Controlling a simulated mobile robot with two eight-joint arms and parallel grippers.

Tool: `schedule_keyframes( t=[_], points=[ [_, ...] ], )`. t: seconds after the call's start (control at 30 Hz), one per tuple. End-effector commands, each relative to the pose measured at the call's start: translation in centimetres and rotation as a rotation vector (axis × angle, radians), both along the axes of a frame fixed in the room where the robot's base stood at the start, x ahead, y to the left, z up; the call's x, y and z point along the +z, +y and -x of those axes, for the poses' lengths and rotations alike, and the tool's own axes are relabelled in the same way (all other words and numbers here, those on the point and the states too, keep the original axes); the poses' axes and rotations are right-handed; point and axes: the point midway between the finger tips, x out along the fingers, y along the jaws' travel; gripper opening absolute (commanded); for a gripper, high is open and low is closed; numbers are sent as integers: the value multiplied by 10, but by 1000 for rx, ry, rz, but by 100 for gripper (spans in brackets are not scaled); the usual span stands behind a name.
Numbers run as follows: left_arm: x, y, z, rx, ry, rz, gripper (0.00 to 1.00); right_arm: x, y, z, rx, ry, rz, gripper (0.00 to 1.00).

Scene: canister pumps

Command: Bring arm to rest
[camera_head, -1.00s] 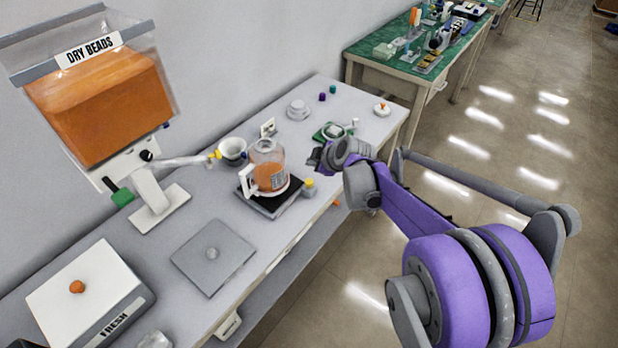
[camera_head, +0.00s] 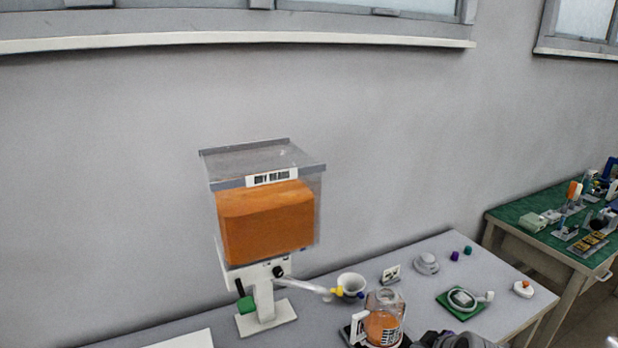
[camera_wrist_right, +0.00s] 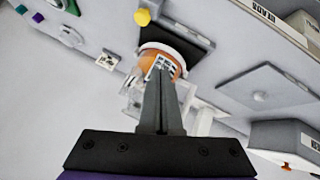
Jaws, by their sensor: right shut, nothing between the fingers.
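My right gripper (camera_wrist_right: 162,68) is shut and empty in the right wrist view, its two fingers pressed together. Beyond its tips is the clear jug with orange beads (camera_wrist_right: 149,63), partly hidden by the fingers. The jug also shows in the head view (camera_head: 383,328), low on the grey bench, with grey parts of my right arm beside it at the bottom edge. I cannot tell the exact gap between fingers and jug. My left gripper is not in view.
The dry beads dispenser (camera_head: 268,225) stands on the bench (camera_head: 420,295) behind and left of the jug. A white cup (camera_head: 351,285) sits near its spout. A green pad (camera_head: 462,303) lies right of the jug. A green-topped table (camera_head: 540,230) stands at far right.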

Motion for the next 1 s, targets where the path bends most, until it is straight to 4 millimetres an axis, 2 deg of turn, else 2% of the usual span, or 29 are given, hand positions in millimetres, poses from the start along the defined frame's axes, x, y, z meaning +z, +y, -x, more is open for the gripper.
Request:
schedule_keyframes(
  t=[0.03, 0.2, 0.3, 0.4, 0.5, 0.67, 1.0],
  points=[
    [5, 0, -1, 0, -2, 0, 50, 7, 21, 24, -32, 33, -38, 0],
    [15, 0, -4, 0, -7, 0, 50, 8, 68, 104, -216, 146, -163, 0],
    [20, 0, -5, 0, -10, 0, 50, 3, 83, 148, -333, 197, -217, 0],
    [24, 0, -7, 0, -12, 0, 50, -5, 91, 183, -437, 230, -254, 0],
    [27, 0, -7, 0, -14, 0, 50, -12, 94, 206, -514, 246, -281, 0],
    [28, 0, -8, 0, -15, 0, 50, -18, 95, 222, -575, 257, -298, 0],
    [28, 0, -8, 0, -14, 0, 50, -19, 95, 222, -582, 257, -300, 0]
  ],
)
